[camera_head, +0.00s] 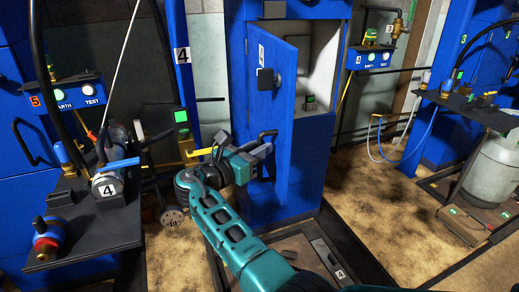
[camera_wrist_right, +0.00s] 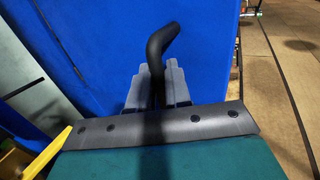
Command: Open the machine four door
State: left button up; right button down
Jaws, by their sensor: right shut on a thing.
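The blue door (camera_head: 271,110) of the machine four cabinet (camera_head: 313,165) stands partly open in the head view, swung out to the left. The cabinet's pale inside shows through the gap on the right. A black handle (camera_head: 267,134) sits on the door's outer face; it also shows in the right wrist view (camera_wrist_right: 160,45). My right gripper (camera_head: 258,158) is at this handle. In the wrist view its grey fingers (camera_wrist_right: 158,88) are shut on the handle's lower part, close to the blue door panel. My left gripper is not in view.
A dark bench (camera_head: 100,222) with valves and a "4" label stands at the left. At the right are a bench (camera_head: 470,105) and a grey gas cylinder (camera_head: 492,170). Brown floor (camera_head: 375,195) is open right of the cabinet.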

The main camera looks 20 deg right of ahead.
jog(key=shift+w+r, duration=0.2)
jog(key=shift+r, duration=0.05)
jog(key=c, duration=1.2)
grip_release()
jog(key=shift+f, duration=0.15)
pick_arm(q)
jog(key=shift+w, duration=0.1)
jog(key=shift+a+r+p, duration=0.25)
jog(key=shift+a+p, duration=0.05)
jog(key=shift+p, duration=0.4)
pick_arm(e)
jog(key=v, duration=0.7)
jog(key=shift+s+a, duration=0.15)
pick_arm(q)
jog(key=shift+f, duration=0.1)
